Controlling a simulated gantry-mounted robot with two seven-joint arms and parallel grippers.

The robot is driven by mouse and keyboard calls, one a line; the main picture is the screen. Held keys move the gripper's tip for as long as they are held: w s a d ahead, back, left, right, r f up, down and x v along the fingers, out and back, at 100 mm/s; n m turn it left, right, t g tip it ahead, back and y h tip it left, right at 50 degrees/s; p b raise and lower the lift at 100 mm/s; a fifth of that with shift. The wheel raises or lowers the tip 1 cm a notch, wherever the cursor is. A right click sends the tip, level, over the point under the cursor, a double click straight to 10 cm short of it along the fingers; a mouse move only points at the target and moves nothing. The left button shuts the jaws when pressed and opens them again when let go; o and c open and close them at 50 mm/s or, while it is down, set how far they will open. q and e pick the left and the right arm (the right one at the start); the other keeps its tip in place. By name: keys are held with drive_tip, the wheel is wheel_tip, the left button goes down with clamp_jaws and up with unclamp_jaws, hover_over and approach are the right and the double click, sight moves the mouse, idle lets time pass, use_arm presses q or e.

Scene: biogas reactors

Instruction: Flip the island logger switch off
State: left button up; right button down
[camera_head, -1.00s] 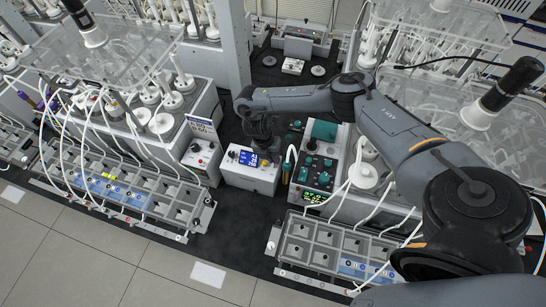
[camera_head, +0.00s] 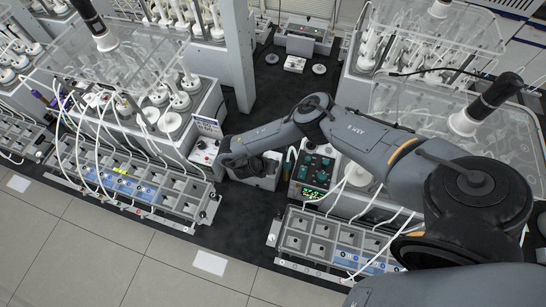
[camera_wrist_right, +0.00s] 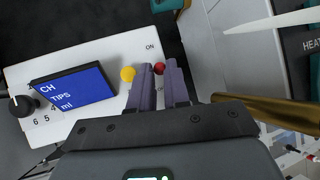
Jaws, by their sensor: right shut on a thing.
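The logger, a white box with a blue display (camera_wrist_right: 75,93), fills the left of the right wrist view. Its panel carries a black knob (camera_wrist_right: 21,106), a yellow round part (camera_wrist_right: 127,73), a red round part (camera_wrist_right: 159,68) and an "ON" label. In the head view the box (camera_head: 262,181) is mostly hidden under my right arm. My right gripper (camera_wrist_right: 159,76) is over the panel by the "ON" label. Its two purple-grey fingers are close together, with the red part between their tips, and are shut on what I take to be the switch. The switch's position is hidden. My left gripper is not in view.
A control box with teal knobs (camera_head: 313,172) stands just right of the logger. A small white box with a sign (camera_head: 205,146) stands on its left. A brass-coloured rod (camera_wrist_right: 265,108) lies close beside my right gripper. Dark bench is bare in front.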

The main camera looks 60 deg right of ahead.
drive_tip(key=shift+s+a+f+m+t+h, duration=0.15)
drive_tip(key=shift+a+h, duration=0.2)
drive_tip(key=shift+h, duration=0.35)
drive_tip(key=shift+a+f+m+t+h, duration=0.15)
drive_tip(key=shift+a+h, duration=0.15)
drive_tip(key=shift+h, duration=0.4)
drive_tip(key=shift+f, duration=0.1)
drive_tip(key=c, duration=1.4)
unclamp_jaws()
drive_tip(key=shift+a, duration=0.1)
